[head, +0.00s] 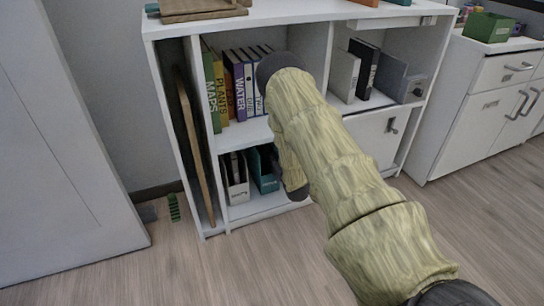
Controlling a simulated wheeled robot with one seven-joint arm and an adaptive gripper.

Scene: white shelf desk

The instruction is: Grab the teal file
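A teal file (263,171) stands upright in the lower left compartment of the white shelf desk, just right of a white file. Its right side is partly covered by my arm. My arm reaches in from the lower right, bends at the top and comes down in front of the shelf. A small dark part, perhaps of my gripper (276,163), shows at the right edge of the teal file. My arm hides most of this area, so I cannot see the fingers or whether they touch the file.
The white file (236,178) stands beside the teal one. Upright books (236,82) fill the compartment above. A wooden board (192,145) leans in the narrow left slot. Dark and grey binders (365,68) stand in the upper right compartment. A closed door (378,136) is below them. A white cabinet (480,105) stands at right.

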